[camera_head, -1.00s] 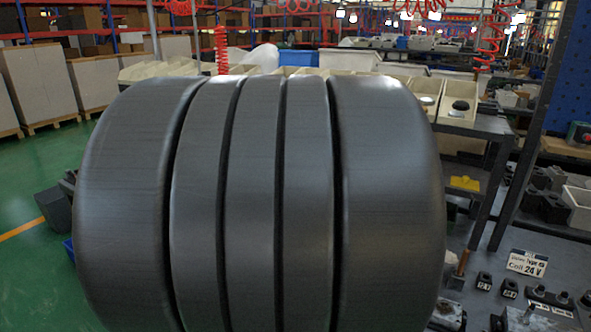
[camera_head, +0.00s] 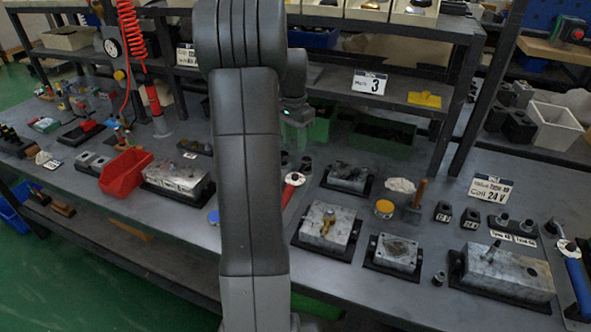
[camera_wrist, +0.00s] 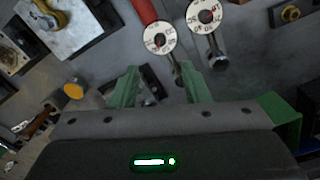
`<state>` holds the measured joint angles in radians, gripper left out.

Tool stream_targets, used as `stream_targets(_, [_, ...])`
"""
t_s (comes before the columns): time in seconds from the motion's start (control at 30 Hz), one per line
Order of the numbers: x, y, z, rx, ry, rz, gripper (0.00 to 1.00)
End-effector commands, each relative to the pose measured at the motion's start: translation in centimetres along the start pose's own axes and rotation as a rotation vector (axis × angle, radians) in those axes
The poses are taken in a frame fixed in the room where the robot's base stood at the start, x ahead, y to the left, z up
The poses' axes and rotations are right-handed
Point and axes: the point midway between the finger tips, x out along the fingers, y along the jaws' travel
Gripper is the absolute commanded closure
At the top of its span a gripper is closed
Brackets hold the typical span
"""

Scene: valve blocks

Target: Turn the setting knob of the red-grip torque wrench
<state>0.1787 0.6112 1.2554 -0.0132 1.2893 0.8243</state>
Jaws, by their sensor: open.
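The red-grip torque wrench (camera_head: 287,195) lies on the grey bench just right of my arm, partly hidden by it. Its white dial knob (camera_head: 294,178) faces up. In the wrist view the red grip (camera_wrist: 144,10) runs off the top edge, and the numbered dial (camera_wrist: 160,37) lies beyond the fingertips, near the middle. My gripper (camera_head: 297,122) is above the bench, behind the wrench in the head view. Its green fingers (camera_wrist: 162,80) are open, empty and apart from the dial. A second white dial (camera_wrist: 204,13) lies right of the first; its grip is not clear.
Metal valve blocks (camera_head: 328,226) and (camera_head: 397,252) stand right of my arm, with a yellow-topped jar (camera_head: 384,208) nearby. A red bin (camera_head: 125,172) is on the left. A blue-grip wrench (camera_head: 579,284) lies at the right edge. A shelf (camera_head: 400,98) stands behind.

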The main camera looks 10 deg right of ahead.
Motion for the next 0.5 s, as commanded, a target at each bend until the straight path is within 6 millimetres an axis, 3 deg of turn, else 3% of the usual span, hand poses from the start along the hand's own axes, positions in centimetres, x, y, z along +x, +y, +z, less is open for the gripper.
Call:
stream_targets(0.3, [6.9, 0.1, 0.1, -0.001, -0.003, 0.004, 0.58])
stream_targets(0.5, [10.1, 0.1, 0.1, -0.002, -0.002, 0.003, 0.58])
